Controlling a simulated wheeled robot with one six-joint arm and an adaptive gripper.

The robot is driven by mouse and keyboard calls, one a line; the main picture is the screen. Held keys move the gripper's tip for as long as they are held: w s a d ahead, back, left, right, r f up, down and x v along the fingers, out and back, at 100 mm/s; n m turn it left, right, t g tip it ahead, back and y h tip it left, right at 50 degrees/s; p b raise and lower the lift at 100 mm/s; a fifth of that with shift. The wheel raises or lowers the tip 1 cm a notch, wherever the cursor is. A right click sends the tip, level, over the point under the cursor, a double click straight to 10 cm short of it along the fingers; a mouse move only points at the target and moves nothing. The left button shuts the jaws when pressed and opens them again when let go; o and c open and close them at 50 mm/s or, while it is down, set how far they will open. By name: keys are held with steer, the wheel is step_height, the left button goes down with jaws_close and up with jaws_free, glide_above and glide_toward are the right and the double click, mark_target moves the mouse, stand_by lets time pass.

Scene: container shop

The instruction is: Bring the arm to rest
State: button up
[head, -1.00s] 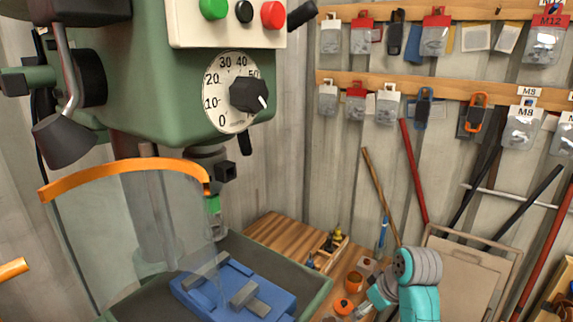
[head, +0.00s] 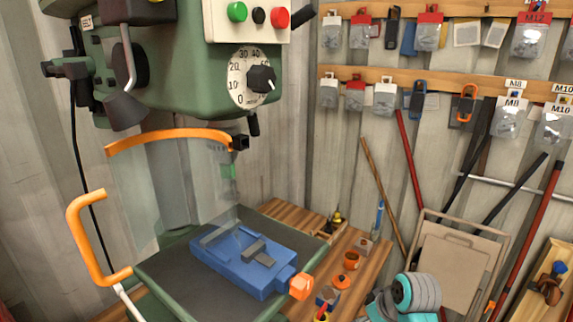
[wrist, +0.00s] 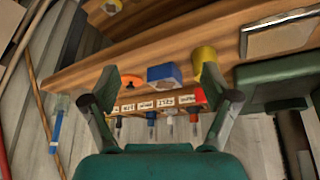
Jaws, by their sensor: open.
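My gripper (wrist: 165,98) is open in the wrist view, with its two dark fingers spread apart and nothing held between them. Beyond the fingers is a wooden bench (wrist: 130,55) with a labelled rack (wrist: 160,102) holding several screwdrivers at its edge. Whether the fingers touch the rack cannot be told. In the head view my teal and grey arm (head: 405,293) is at the bottom, right of the middle, in front of the bench. My fingertips cannot be made out clearly there.
A green drill press (head: 180,75) with a clear orange-rimmed guard (head: 175,136) and a blue vise (head: 240,265) stands left. An orange cup (head: 351,261) is on the bench. A folded trolley (head: 450,265) and long bars lean on the wall. Wrist view: blue box (wrist: 164,76), yellow cylinder (wrist: 205,62).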

steer(key=s+a+f+m+t, duration=0.2)
steer(key=s+f, duration=0.8)
steer(key=f, duration=0.2)
steer(key=s+f+m+t+h, duration=0.1)
steer(key=s+f+m+t, duration=0.2)
steer(key=s, duration=0.9)
steer(key=s+r+t+h, duration=0.1)
steer(key=s+r+t, duration=0.15)
steer(key=s, duration=1.15)
steer(key=s+r+t, duration=0.2)
steer(key=s+r, duration=1)
steer(key=r, duration=0.1)
steer(key=shift+r+m+t, duration=0.15)
steer(key=shift+m+t, duration=0.15)
steer(key=shift+t, duration=0.05)
